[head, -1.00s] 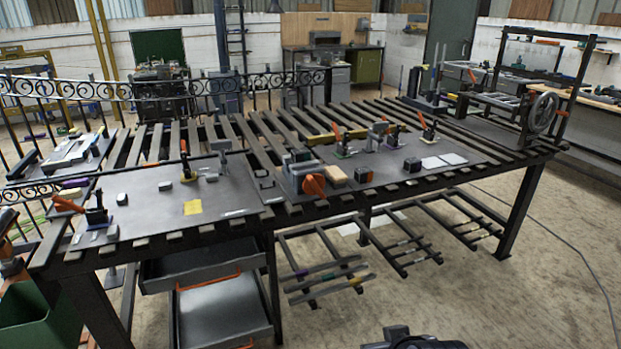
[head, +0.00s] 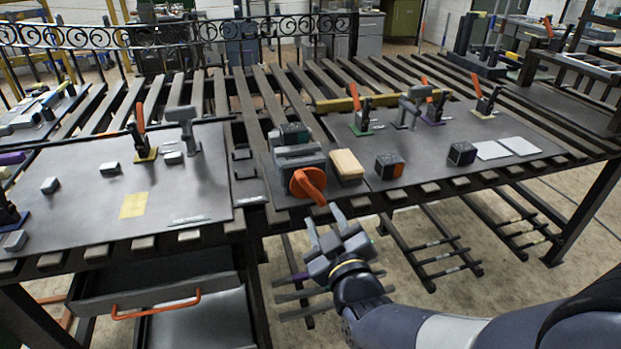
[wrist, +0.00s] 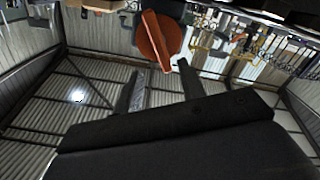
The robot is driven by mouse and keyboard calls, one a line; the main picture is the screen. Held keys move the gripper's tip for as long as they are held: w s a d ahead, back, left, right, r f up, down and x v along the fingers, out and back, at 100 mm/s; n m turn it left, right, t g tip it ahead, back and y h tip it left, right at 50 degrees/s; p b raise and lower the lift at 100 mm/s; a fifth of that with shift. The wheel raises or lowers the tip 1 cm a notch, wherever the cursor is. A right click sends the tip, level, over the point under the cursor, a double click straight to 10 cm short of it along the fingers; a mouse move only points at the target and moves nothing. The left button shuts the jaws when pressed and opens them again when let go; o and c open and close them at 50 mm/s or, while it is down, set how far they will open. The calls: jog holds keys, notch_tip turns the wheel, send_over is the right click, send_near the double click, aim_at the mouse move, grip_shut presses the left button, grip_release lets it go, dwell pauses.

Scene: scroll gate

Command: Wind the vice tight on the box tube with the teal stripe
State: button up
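The vice (head: 298,158) is a grey block at the table's front edge, with an orange round handle (head: 308,185) facing me. A dark piece with a teal tint (head: 290,133) shows at the top of the vice. It looks like the box tube, but its stripe is too small to make out, and I cannot tell how closely the jaws sit on it. My gripper (head: 325,224) is open and empty, just below and in front of the handle, apart from it. In the wrist view the orange handle (wrist: 158,40) lies beyond and above the spread fingers (wrist: 160,85).
A tan block (head: 346,165) and a dark cube with an orange face (head: 389,166) stand right of the vice. Toggle clamps with orange levers stand on both dark plates. An open drawer (head: 150,285) sits below left.

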aim_at(311, 192)
jog(key=x, duration=1)
jog(key=shift+w+a+p, duration=0.1)
jog(key=shift+w+p, duration=0.15)
jog(key=shift+p, duration=0.1)
jog(key=shift+c, duration=0.2)
grip_shut()
